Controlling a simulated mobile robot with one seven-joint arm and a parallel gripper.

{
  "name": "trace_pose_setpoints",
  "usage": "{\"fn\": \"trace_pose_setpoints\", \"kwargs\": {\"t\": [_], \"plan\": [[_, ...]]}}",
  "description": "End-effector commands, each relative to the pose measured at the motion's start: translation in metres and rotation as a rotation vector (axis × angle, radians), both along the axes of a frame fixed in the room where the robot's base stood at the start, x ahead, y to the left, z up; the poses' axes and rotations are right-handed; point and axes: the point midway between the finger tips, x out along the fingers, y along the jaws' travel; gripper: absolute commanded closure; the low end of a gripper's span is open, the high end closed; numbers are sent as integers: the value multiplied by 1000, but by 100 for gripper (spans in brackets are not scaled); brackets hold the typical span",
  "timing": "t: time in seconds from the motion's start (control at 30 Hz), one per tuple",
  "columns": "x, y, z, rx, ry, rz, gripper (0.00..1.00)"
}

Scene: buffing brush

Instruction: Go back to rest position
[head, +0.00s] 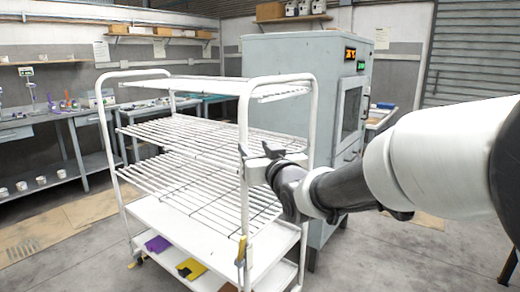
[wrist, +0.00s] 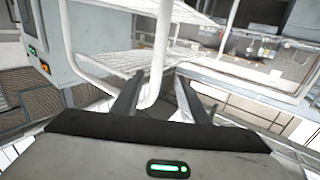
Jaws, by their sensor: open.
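My gripper (head: 258,152) is at the front right post of the white wire rack (head: 185,150) in the head view, at about middle-shelf height. I cannot tell whether it touches the post. In the wrist view the two dark fingers of my gripper (wrist: 158,92) are spread apart, with a white rack post (wrist: 162,50) showing beyond and between them. Nothing is visibly held. My arm reaches in from the right of the head view.
A purple item (head: 157,244) and a yellow-and-black item (head: 191,268) lie on the rack's lower shelf. A grey cabinet (head: 290,60) with lit displays stands behind the rack. A workbench (head: 70,118) lines the left wall. Floor at the front left is clear.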

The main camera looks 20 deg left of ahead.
Motion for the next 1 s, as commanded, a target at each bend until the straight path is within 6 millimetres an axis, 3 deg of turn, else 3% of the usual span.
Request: {"fn": "trace_pose_setpoints", "kwargs": {"t": [0.37, 0.47, 0.57, 0.67, 0.8, 0.9, 1.0], "plan": [[-3, -3, 0, -1, 2, -1, 60], [-3, -17, -1, -29, 21, -27, 60], [-9, -58, -7, -104, 91, -101, 60], [-27, -121, -20, -201, 211, -212, 60], [-78, -212, -47, -301, 423, -366, 60], [-125, -264, -68, -338, 576, -451, 60], [-172, -299, -86, -352, 712, -508, 60]]}}
